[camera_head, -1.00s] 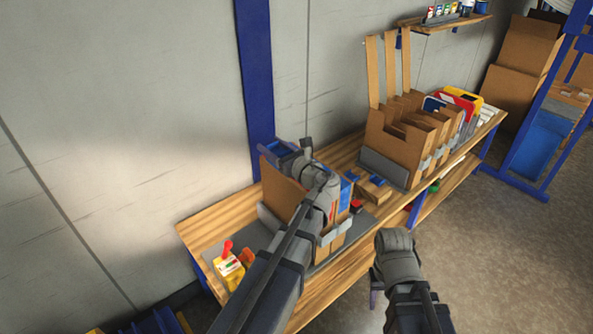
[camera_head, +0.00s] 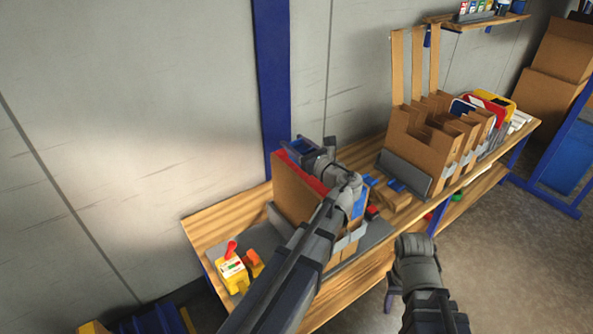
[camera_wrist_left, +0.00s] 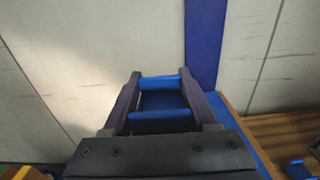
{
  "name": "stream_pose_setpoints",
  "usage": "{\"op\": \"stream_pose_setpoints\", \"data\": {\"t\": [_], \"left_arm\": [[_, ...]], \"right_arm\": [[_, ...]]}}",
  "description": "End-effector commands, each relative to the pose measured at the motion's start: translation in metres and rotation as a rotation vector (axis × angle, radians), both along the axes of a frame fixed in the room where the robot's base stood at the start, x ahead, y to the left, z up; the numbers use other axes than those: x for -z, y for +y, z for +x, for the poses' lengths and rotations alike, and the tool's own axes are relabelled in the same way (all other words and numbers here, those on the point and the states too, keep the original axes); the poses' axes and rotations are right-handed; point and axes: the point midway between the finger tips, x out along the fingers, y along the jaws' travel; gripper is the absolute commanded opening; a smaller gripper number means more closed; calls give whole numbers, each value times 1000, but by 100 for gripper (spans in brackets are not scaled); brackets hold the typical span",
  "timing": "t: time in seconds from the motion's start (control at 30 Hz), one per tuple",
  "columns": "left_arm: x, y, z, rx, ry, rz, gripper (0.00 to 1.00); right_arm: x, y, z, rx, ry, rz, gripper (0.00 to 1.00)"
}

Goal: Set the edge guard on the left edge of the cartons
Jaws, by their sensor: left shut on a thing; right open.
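The brown cartons (camera_head: 290,192) stand upright on the wooden bench, with red and blue showing at their top and side. My left gripper (camera_head: 312,153) is over their top and shut on a blue piece (camera_head: 299,147), apparently the edge guard. In the left wrist view the blue piece (camera_wrist_left: 160,100) spans the space between the two dark fingers. My left arm hides part of the cartons, and I cannot tell whether the blue piece touches them. My right gripper (camera_head: 390,298) is open and empty in front of the bench, partly hidden by its wrist.
A yellow tool with a red knob (camera_head: 232,268) lies at the bench's left end. A cardboard rack (camera_head: 405,150) with signs behind it stands to the right. Small blue and brown blocks (camera_head: 395,195) lie between. A blue post (camera_head: 272,80) rises behind the bench (camera_head: 205,228).

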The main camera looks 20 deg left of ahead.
Motion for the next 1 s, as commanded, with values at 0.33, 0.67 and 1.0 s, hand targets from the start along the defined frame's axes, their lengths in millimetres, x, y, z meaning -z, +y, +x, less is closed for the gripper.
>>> {"op": "stream_pose_setpoints", "data": {"t": [0.33,0.67,1.0], "left_arm": [[23,0,0,0,0,0,4],[59,0,0,0,0,0,4],[59,0,0,0,0,0,4]], "right_arm": [[23,0,0,0,0,0,50],[59,0,0,-1,0,0,50],[59,0,0,-1,0,0,50]]}}
